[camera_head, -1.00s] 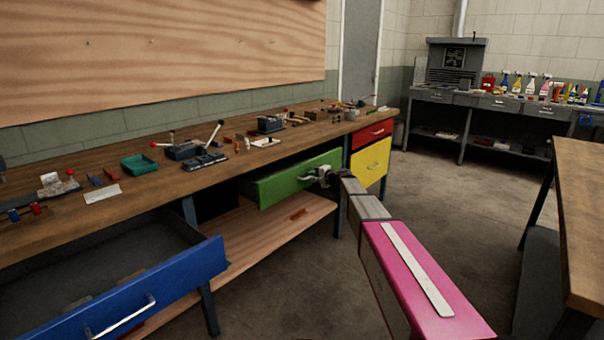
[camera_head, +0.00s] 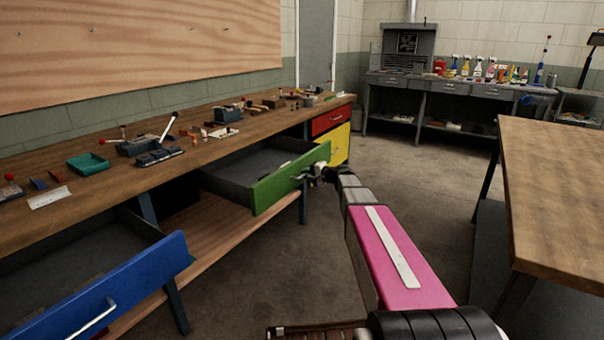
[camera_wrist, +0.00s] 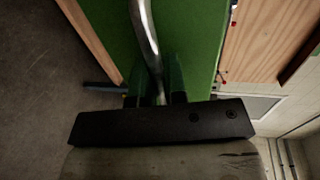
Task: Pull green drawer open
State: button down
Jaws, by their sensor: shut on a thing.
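The green drawer (camera_head: 285,182) under the long workbench is pulled out, and its grey inside shows behind the green front. My gripper (camera_head: 318,174) is at the right part of that front. In the wrist view my gripper (camera_wrist: 160,92) is shut on the silver bar handle (camera_wrist: 146,35), with a finger on each side of the bar. The green front (camera_wrist: 197,35) fills the space behind the handle. In the head view the handle is mostly hidden by my gripper.
The blue drawer (camera_head: 125,290) stands open at the lower left. The red drawer (camera_head: 330,120) and yellow front (camera_head: 338,145) are shut beyond the green one. A wooden table (camera_head: 555,190) stands at the right. Open floor (camera_head: 430,180) lies between the benches.

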dwell(0.3)
jog(key=c, duration=1.2)
grip_release()
jog(key=shift+d, duration=0.15)
jog(key=v, duration=1)
jog(key=shift+s+d, duration=0.2)
jog(key=shift+s, duration=0.05)
jog(key=s+a+f+n+g+h, duration=0.3)
jog(key=s+f+g+h, duration=0.1)
jog(key=s+f, duration=0.5)
jog(key=s+a+f+n+g+h, duration=0.2)
jog(key=s+f+g+h, duration=0.15)
jog(key=s+f, duration=0.6)
jog(key=s+d+f+n+g+h, duration=0.1)
jog(key=s+d+n+g+h, duration=0.1)
jog(key=s, duration=0.8)
jog(key=d+h, duration=0.1)
jog(key=h, duration=0.1)
jog(key=shift+s+f+n+h, duration=0.2)
jog(key=shift+f+n+h, duration=0.1)
jog(key=shift+h, duration=0.05)
